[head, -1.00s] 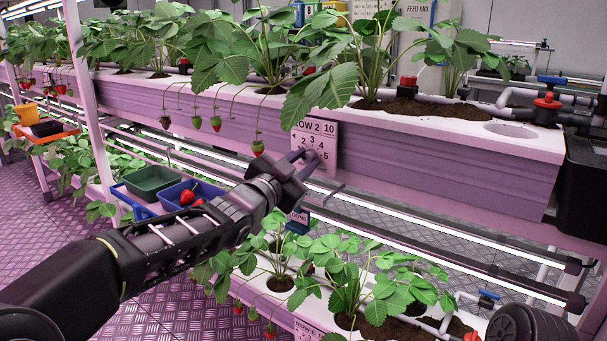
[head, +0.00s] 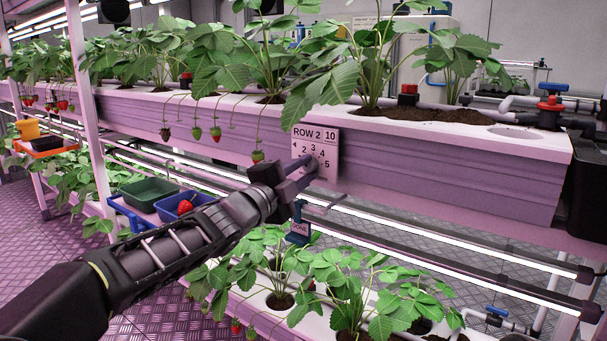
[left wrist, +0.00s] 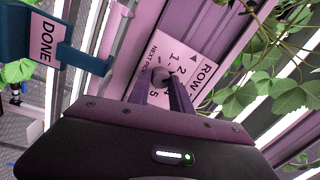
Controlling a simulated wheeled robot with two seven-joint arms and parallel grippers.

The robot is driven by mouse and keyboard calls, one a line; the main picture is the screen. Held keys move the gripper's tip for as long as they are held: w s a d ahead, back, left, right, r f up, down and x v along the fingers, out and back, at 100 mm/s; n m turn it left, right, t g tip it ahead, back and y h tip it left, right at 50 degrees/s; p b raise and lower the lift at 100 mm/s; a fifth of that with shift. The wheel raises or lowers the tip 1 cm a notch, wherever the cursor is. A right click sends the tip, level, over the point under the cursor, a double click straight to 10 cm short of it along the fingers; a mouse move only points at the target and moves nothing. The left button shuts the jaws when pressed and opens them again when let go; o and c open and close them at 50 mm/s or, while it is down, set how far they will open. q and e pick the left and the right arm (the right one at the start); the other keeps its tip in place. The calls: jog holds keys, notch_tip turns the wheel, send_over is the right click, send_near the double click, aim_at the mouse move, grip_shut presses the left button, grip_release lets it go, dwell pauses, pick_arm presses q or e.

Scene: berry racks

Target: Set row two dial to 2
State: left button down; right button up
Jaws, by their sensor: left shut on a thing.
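The row two dial plate (head: 328,145) is a white card on the front of the upper trough, marked "ROW 2" and "10", with the numbers 2, 3, 4 and 5 showing. It also shows tilted in the left wrist view (left wrist: 203,62). My left gripper (head: 306,168) reaches the plate's lower part, its fingers covering some of the markings. In the left wrist view my left gripper (left wrist: 162,85) is shut on a small grey dial knob (left wrist: 162,74). I cannot read the knob's setting. My right gripper is not in view.
A dark blue tag holder marked "DONE" (left wrist: 45,45) hangs below the trough. Strawberry plants (head: 335,70) line the upper trough, their leaves and fruit hanging near the plate. A green tray (head: 147,192) and a blue tray (head: 172,209) with a strawberry stand left of my arm.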

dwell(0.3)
pick_arm(q)
jog(key=c, duration=1.2)
grip_release()
jog(key=shift+o, duration=0.2)
jog(key=v, duration=0.7)
jog(key=shift+s+a, duration=0.2)
jog(key=shift+s, duration=0.1)
